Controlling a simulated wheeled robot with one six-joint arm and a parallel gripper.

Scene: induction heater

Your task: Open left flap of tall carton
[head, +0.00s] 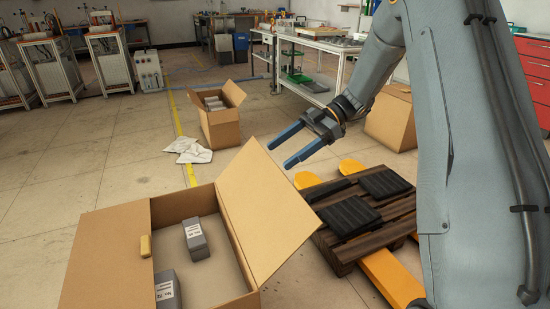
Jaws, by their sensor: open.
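My gripper (279,156) is open and empty, its two blue fingers pointing left and down in the air above the floor. A large carton (200,205) in the front has its left flap (105,250) folded outward and its right flap (268,205) standing up, tilted outward. Grey labelled boxes lie inside it. A smaller carton (222,131) farther back also has flaps up and grey items inside. A third carton (391,121) stands at the right, partly hidden behind my arm; its flaps cannot be made out. Which carton is the tall one is not clear.
A wooden pallet (345,248) with black pads (384,183) rests on a yellow pallet jack (390,280) right of the front carton. A white cloth (188,149) lies on the floor. A white workbench (318,45) stands behind.

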